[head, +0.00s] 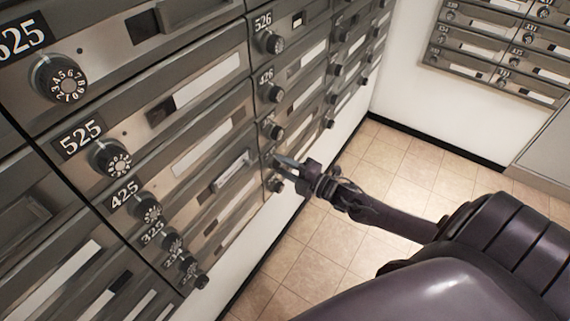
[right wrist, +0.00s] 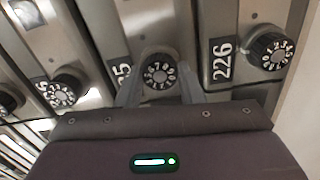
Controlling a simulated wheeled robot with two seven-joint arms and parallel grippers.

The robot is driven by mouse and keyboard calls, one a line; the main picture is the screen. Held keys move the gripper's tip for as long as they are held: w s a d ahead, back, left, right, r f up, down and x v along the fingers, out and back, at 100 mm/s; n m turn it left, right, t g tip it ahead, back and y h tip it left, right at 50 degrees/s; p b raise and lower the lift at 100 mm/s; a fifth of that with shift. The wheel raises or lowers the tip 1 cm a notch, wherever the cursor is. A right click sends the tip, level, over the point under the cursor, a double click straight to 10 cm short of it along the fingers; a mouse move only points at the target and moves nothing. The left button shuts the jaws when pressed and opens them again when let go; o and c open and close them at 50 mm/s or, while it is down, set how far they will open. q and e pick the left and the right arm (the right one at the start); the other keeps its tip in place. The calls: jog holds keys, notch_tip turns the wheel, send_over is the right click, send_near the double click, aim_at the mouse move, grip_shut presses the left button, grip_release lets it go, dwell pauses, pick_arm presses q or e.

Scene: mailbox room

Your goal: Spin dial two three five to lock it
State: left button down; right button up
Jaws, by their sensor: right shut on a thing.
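My right gripper (head: 277,159) reaches the mailbox wall in the head view, at a dial low in the column under 526 and 426. In the right wrist view its two fingers (right wrist: 160,82) are on either side of a round black numbered dial (right wrist: 160,71) and are shut on it. The number plate (right wrist: 122,72) beside this dial is partly covered by a finger; only a final 5 reads clearly. The dial marked 226 (right wrist: 269,51) is to the right of it, apart from the fingers. My left gripper is not in view.
Dials for 525 (head: 111,158), 425 (head: 148,207) and 526 (head: 270,41) are on neighbouring boxes. Another dial (right wrist: 62,91) is left of the held one. More mailboxes (head: 500,45) hang on the far wall. The tiled floor (head: 330,235) is clear.

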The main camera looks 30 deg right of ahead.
jog(key=m+p, duration=0.1)
jog(key=m, duration=0.3)
jog(key=shift+m, duration=0.4)
jog(key=m+p, duration=0.1)
jog(key=m, duration=0.3)
jog(key=shift+m, duration=0.3)
jog(key=m+p, duration=0.1)
jog(key=m, duration=0.3)
jog(key=shift+p, duration=0.3)
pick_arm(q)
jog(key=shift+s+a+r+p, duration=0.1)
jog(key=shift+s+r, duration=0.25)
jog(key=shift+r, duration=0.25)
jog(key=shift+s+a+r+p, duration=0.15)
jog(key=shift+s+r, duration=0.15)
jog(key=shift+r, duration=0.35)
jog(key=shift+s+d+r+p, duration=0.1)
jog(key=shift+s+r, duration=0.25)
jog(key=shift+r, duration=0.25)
pick_arm(e)
jog(key=shift+m, duration=1.7)
jog(key=shift+f, duration=0.1)
jog(key=o, duration=1)
